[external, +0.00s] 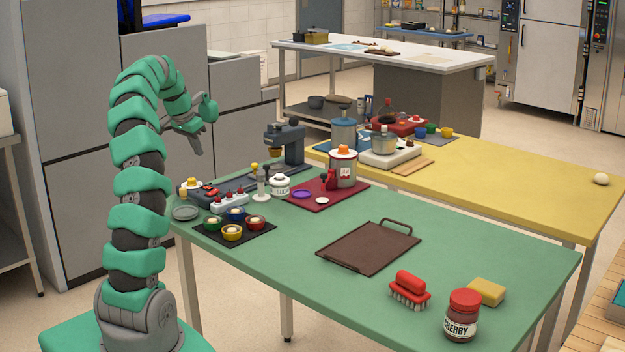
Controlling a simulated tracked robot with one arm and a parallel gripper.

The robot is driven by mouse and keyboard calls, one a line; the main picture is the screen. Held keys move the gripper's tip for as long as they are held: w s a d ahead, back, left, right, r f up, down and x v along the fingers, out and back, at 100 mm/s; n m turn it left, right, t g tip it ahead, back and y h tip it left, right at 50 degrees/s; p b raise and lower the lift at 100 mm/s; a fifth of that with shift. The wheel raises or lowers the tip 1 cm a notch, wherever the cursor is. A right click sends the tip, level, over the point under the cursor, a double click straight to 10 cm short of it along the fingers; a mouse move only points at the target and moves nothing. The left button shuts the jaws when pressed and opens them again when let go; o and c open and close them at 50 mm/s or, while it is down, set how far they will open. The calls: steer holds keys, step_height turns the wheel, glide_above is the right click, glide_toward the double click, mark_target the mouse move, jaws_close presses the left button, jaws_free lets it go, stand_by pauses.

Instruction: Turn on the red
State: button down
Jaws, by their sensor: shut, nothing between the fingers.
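The task names only "the red", and several red things are in view. A white dispenser with a red tap and orange knob (343,168) stands on a dark red mat (350,193). Switch positions are too small to tell. My gripper (198,150) is shut and empty, raised in the air above the green table's left end, touching nothing.
A grey machine (289,142) and small colored bowls on a black mat (262,233) crowd the table's left part. A brown tray (369,250), red brush (409,289), cherry jar (462,316) and yellow sponge (487,291) lie to the right. The green table's front middle is clear.

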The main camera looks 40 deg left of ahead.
mark_target(211, 193)
steer(key=b+x, duration=0.1)
steer(key=x, duration=1.3)
steer(key=shift+f+g, duration=0.2)
steer(key=shift+g, duration=0.2)
steer(key=shift+s+f, duration=0.1)
steer(key=shift+f, duration=0.05)
steer(key=shift+s, duration=0.8)
